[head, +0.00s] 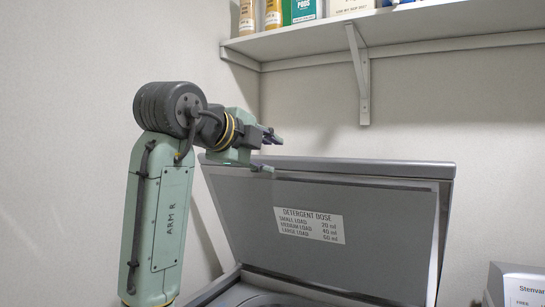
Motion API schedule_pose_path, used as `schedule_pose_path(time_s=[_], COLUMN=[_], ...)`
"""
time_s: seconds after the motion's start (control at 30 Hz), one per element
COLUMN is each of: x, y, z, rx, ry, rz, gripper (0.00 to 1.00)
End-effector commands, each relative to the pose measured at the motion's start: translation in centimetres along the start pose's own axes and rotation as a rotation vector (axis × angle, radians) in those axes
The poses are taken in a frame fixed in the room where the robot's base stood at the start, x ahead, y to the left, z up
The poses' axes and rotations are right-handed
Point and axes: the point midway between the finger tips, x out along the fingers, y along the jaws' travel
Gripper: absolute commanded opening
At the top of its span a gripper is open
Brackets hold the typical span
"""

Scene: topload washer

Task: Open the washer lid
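The washer lid (375,230) is grey and stands raised and tilted up from the washer (245,290). Its inner face shows, with a white detergent dose label (309,225). My gripper (271,154) is at the lid's upper left edge. Its two fingers are apart, one above the level of the lid's top edge and one lower, in front of the lid's inner face. I cannot tell whether either finger touches the lid. Part of the tub opening shows at the bottom of the view; the rest of the washer is out of view.
A white shelf (420,35) with several bottles and boxes runs along the wall above the lid, held by a bracket (360,80). A white box (520,285) stands right of the washer. The wall at left is bare.

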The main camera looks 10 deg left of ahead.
Motion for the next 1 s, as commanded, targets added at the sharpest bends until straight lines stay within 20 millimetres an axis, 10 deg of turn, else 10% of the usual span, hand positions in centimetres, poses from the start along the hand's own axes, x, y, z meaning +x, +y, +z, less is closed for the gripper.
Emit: schedule_pose_path(time_s=[0.47,0.8,1.0], x=[2.5,2.6,2.0], y=[2.9,8.5,8.2], z=[-0.9,-8.4,-9.9], rx=[-0.009,-0.003,-0.002], ry=[-0.027,-0.014,0.002], rz=[-0.135,-0.627,-0.702], gripper=[0.21,0.0,0.0])
